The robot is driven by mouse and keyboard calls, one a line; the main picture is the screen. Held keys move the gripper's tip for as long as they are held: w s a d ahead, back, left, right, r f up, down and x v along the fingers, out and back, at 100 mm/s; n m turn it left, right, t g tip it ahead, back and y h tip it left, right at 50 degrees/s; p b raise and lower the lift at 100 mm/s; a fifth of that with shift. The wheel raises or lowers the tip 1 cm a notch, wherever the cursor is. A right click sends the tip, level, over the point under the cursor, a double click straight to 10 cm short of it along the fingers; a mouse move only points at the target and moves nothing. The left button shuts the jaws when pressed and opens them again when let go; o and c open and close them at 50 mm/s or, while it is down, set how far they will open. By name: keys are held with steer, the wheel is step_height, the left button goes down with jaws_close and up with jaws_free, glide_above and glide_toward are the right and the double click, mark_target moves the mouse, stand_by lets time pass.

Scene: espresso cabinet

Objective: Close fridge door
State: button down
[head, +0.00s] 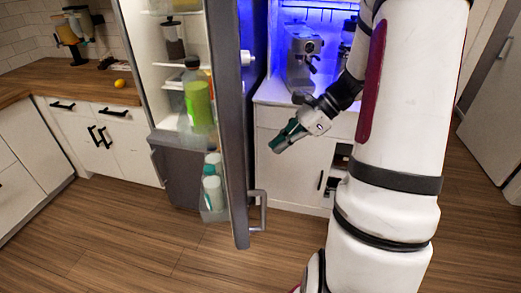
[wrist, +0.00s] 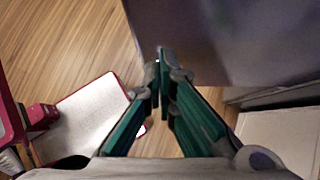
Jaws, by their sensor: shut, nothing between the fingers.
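The fridge door (head: 240,165) stands open in the head view, seen nearly edge-on, with bottles on its inner shelves to the left. Its handle (head: 263,212) is low on the right, outer side. The fridge interior (head: 150,70) is visible left of the door. My gripper (head: 277,149) is shut and empty, to the right of the door on its outer side, above the handle's height and apart from the handle. In the wrist view my green fingers (wrist: 162,62) meet at the tips beside a grey panel (wrist: 235,40), likely the door. I cannot tell whether they touch it.
A white cabinet (head: 285,175) with an espresso machine (head: 303,58) stands behind my gripper. A wooden counter (head: 70,80) with white drawers is at the left. The wooden floor in front is clear.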

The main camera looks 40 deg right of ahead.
steer(key=shift+w+a+f+p, duration=0.25)
steer(key=shift+w+a, duration=0.25)
steer(key=shift+a, duration=0.3)
steer(key=shift+w+a+f+p, duration=0.15)
steer(key=shift+w+a+f, duration=0.15)
steer(key=shift+w+a, duration=0.35)
steer(key=shift+w+a+f+p, duration=0.25)
steer(key=shift+w+a, duration=0.1)
steer(key=shift+a, duration=0.55)
